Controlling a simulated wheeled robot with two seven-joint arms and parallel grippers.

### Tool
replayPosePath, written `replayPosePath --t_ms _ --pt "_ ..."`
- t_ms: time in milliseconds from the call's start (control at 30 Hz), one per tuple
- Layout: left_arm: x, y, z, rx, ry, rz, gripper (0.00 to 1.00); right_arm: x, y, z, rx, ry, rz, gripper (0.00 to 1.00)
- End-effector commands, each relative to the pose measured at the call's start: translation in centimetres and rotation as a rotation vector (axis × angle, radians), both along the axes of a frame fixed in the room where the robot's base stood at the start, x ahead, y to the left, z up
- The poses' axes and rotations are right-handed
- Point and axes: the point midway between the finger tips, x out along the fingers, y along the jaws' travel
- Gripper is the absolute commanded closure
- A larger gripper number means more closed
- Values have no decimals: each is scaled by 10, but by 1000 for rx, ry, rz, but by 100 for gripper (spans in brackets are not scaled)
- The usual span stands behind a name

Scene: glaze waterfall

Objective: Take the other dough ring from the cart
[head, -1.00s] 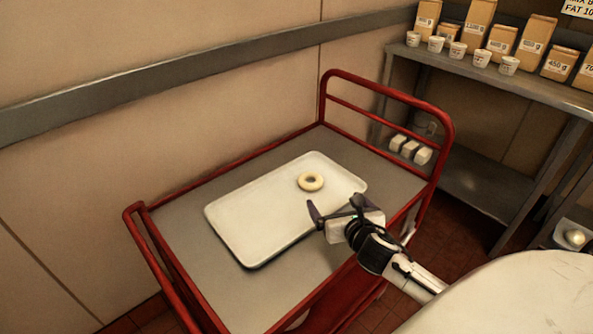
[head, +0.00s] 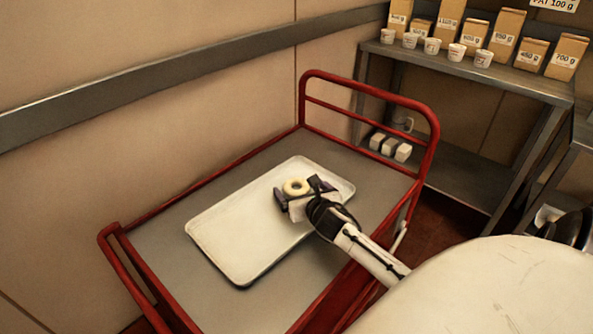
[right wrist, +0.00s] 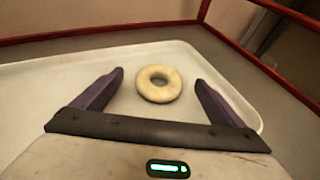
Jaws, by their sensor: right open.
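One pale dough ring (head: 295,187) lies on the white tray (head: 232,232) on the cart (head: 165,239), near the tray's far right end. My right gripper (head: 295,191) is open right at the ring, coming in from the lower right. In the right wrist view the ring (right wrist: 159,84) lies ahead between the open purple fingers (right wrist: 158,92), near their tips. A gap shows on each side, and neither finger appears to touch it. My left gripper is not in view.
The cart has red rails (head: 371,104) at its ends and along its sides. A metal shelf (head: 465,69) with paper bags and small cups stands at the back right. A pale round surface (head: 490,290) fills the lower right. The tray's left part is bare.

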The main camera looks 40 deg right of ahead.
Motion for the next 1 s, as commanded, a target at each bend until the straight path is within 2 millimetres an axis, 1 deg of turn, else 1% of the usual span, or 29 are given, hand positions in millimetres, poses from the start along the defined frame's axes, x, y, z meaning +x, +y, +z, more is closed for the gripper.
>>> replayPosePath --t_ms 100,333,600,867,967,1000 --pt "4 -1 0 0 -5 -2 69 7 -3 -3 1 0 0 8" --pt "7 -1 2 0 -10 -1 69 8 -4 -3 0 0 0 8" --pt "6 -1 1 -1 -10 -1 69 7 -3 -3 0 1 0 52" --pt "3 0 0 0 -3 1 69 8 -4 0 -1 -1 1 52" --pt "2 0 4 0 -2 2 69 8 -4 12 -4 -3 3 52" --pt "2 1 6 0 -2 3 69 8 -4 20 -6 -2 3 52"
